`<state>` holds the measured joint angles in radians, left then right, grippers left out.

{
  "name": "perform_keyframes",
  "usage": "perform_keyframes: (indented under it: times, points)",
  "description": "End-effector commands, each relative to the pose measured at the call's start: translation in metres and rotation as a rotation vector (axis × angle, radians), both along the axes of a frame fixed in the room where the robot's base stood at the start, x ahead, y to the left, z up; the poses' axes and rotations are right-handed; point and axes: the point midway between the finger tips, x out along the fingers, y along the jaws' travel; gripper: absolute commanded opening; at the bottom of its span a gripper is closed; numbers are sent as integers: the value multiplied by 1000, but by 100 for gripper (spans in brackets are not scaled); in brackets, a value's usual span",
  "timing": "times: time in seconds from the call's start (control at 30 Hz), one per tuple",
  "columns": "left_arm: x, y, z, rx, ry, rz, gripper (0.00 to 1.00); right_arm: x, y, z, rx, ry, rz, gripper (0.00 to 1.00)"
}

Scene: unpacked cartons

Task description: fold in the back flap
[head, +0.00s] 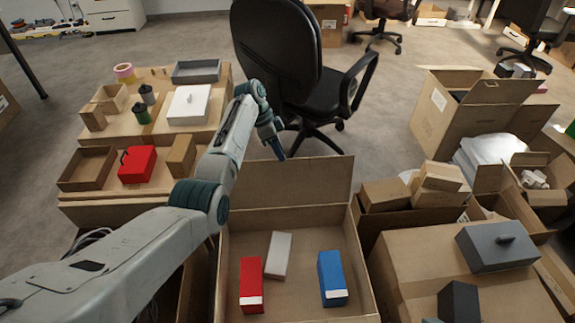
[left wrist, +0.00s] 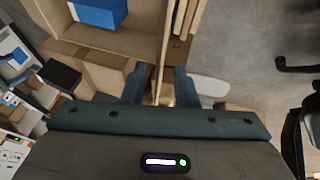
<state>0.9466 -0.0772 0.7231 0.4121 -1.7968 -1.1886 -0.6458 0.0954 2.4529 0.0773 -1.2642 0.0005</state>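The open carton (head: 300,305) stands at the bottom middle of the head view. Its back flap (head: 300,187) stands up along the far edge, leaning a little away. My left gripper (head: 279,152) is at the top edge of this flap, left of its middle. In the left wrist view the flap (left wrist: 162,50) shows nearly edge-on, and its edge lies between the fingers of the left gripper (left wrist: 160,88). The fingers are apart, with gaps beside the flap. My right gripper is in neither view.
The carton holds a red box (head: 251,283), a white box (head: 279,255) and a blue box (head: 331,278). An office chair (head: 290,70) stands behind the flap. A pallet-like stand with small goods (head: 215,110) is at left; cartons crowd the right.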

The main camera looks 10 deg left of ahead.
Motion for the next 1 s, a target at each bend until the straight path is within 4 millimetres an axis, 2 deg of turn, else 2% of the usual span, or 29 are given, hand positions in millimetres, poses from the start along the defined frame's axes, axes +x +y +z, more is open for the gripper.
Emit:
perform_keyframes:
  times: [0.1, 0.3, 0.5, 0.73, 0.87, 0.9, 1.0]
  points:
    - [-5, -10, -23, -1, 4, -1, 26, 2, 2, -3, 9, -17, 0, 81]
    - [-9, -22, -48, 0, 1, 0, 26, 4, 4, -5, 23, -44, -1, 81]
    - [-10, -26, -57, 0, -1, 0, 26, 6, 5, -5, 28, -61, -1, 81]
    - [-10, -27, -57, 0, -1, 0, 26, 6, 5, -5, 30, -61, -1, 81]
    - [-10, -27, -57, 0, -1, 0, 3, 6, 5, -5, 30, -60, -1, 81]
    - [-10, -27, -57, 0, -1, 0, 0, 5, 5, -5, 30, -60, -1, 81]
    - [-10, -26, -57, 0, -1, 0, 0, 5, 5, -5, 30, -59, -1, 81]
